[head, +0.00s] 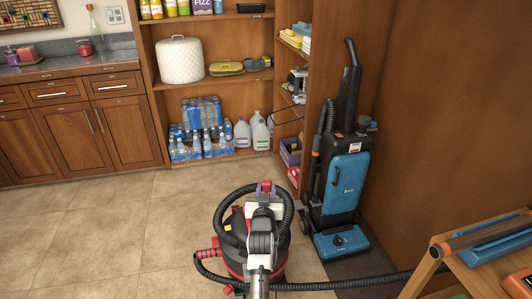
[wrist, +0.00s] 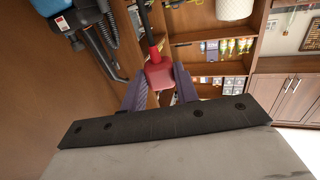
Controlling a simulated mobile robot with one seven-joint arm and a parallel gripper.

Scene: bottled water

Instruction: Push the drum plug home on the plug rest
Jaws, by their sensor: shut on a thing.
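My gripper (wrist: 160,80) shows in the wrist view with two purple fingers, shut on a red block-like piece, which I take to be the drum plug (wrist: 158,74). A black cord or stem (wrist: 147,28) runs from the plug away from the gripper. In the head view my gripper (head: 265,187) is above the red and black drum vacuum (head: 233,222), and my arm covers much of the drum. I cannot make out the plug rest in either view, nor whether the plug touches it.
A blue upright vacuum (head: 347,185) stands right of the drum, against the wood wall. A black hose (head: 340,284) runs along the floor to the right. A wooden stand (head: 440,252) is at the lower right. Shelves with bottled water (head: 200,130) stand behind. Tiled floor (head: 110,235) is clear at left.

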